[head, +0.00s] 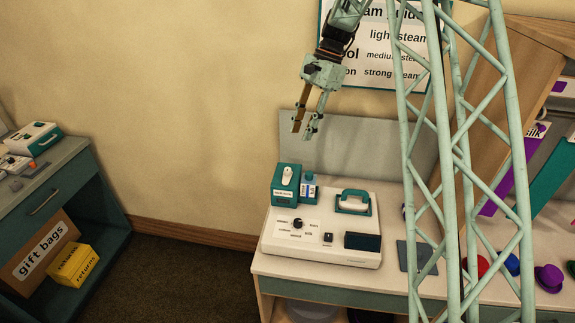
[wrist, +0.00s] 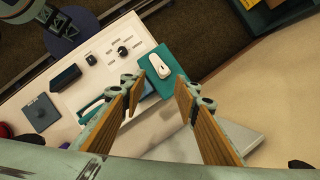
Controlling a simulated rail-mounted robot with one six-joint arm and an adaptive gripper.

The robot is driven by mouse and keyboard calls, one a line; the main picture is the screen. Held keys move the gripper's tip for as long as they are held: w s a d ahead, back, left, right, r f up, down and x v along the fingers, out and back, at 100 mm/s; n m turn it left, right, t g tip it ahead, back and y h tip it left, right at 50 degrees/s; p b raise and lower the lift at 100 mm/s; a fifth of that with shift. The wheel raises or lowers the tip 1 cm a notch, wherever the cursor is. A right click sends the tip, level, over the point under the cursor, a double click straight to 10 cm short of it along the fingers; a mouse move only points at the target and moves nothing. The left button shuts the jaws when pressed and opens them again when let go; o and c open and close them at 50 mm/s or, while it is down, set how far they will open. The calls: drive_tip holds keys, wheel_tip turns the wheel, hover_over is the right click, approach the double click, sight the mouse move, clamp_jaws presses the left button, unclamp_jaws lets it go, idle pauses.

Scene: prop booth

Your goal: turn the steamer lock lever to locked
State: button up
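The steamer (head: 276,246) is a white unit on the bench, also in the wrist view (wrist: 104,72). A teal block (head: 284,194) at its back left carries a white lever-like piece (head: 287,174) and a small label too small to read. In the wrist view, this white piece (wrist: 159,66) lies on the teal block (wrist: 153,88), beyond my fingertips. I cannot tell whether its position means locked. My gripper (head: 304,131) hangs above and behind the block, touching nothing. In the wrist view, its fingers (wrist: 160,84) are apart with nothing between them.
The steamer also has a black knob (head: 298,223), a small switch (head: 328,239), a dark panel (head: 362,241) and a teal-handled iron (head: 354,202). A blue-labelled bottle (head: 309,188) stands beside the block. A grey panel (head: 350,150) rises behind. Hats (head: 549,278) lie right.

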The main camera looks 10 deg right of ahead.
sight(288, 169)
drive_tip(key=shift+w+d+f+m, duration=0.1)
drive_tip(key=shift+w+f+m, duration=0.05)
drive_tip(key=shift+w+f, duration=0.35)
drive_tip(key=shift+w+f+m, duration=0.15)
drive_tip(key=shift+w+f, duration=0.1)
drive_tip(key=shift+f, duration=0.3)
drive_tip(key=shift+f, duration=0.15)
drive_tip(key=shift+x, duration=6.75)
drive_tip(key=shift+s, duration=0.15)
drive_tip(key=c, duration=0.8)
drive_tip(key=shift+c, duration=0.2)
